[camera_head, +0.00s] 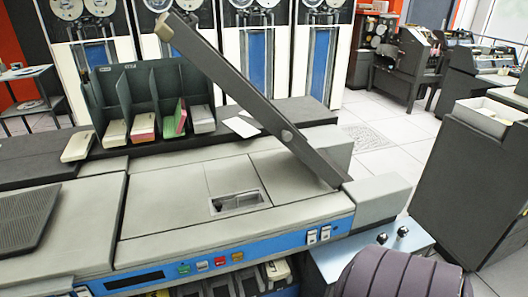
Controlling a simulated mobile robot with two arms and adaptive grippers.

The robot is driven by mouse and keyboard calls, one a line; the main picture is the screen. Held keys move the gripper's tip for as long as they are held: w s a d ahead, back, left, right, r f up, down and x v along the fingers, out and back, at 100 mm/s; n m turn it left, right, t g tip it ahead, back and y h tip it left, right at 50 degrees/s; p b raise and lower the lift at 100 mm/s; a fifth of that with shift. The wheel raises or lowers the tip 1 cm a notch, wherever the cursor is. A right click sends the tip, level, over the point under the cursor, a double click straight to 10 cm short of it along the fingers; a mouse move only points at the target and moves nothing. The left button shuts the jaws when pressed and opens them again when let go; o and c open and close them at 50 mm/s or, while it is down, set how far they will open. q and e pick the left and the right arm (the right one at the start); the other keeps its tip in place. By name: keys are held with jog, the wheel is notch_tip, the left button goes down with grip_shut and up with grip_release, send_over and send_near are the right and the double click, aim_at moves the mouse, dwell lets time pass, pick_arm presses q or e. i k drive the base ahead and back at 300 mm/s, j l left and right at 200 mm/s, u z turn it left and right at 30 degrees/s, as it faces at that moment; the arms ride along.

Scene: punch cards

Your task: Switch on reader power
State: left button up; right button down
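The card reader (170,215) is a grey machine with a long blue front panel (140,284). On the panel are a dark display strip (134,281) and a row of small buttons: green (184,269), white (202,265), red (220,261) and yellow (237,257). Two white rocker switches (318,235) sit at the panel's right end. Which control is the reader power cannot be read, nor whether any is lit. A long dark bar (245,90) slants up to the left over the reader's top. Neither of my grippers is in view.
A dark sorter rack (149,88) with several card stacks stands behind the reader.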

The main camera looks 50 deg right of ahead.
aim_at(326, 233)
jog(key=l+z, duration=0.3)
jog(key=i+l+z, duration=0.15)
jog(key=l+z, duration=0.5)
jog(key=z, duration=0.2)
jog(key=l+z, duration=0.3)
jog(key=z, duration=0.2)
jog(key=k+z, duration=0.1)
jog(key=k, duration=0.15)
jog(key=k+j, duration=0.05)
